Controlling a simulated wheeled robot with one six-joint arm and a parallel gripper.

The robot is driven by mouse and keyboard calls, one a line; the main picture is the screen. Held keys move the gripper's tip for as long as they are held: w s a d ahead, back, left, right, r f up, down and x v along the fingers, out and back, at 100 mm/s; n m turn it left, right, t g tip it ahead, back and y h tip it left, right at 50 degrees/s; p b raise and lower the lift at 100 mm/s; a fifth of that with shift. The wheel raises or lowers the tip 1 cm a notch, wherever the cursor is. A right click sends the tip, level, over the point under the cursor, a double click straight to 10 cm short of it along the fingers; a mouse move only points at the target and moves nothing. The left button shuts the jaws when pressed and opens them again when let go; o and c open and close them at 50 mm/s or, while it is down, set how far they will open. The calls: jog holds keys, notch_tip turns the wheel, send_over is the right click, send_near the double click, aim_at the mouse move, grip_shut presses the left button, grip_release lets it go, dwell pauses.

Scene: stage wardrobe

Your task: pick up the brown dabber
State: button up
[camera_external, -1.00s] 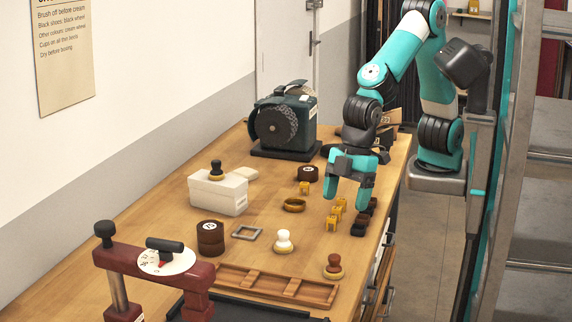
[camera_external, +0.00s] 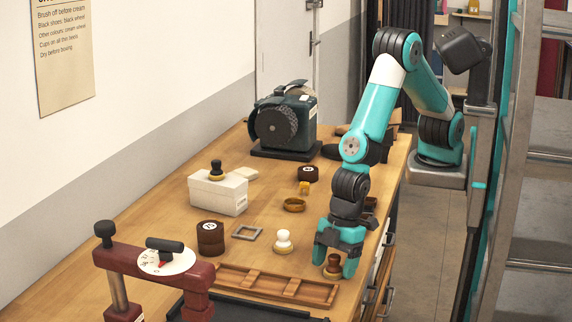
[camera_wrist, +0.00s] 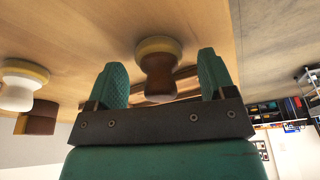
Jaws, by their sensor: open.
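The brown dabber (camera_external: 333,264) stands upright on the bench near its right front, a brown knob on a yellowish base. My gripper (camera_external: 334,270) is low over the bench, with its fingers around the sides of the dabber in the outside view. In the wrist view the brown dabber (camera_wrist: 158,72) shows upside down between the two teal fingers of my gripper (camera_wrist: 164,75). The fingers are open, with a gap on each side of the dabber, and do not touch it.
A white dabber (camera_external: 284,241) stands to the left, and a wooden divided tray (camera_external: 250,287) lies in front.

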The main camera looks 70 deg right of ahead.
jog(key=shift+f, duration=0.15)
jog(key=c, duration=0.9)
jog(key=shift+c, duration=0.2)
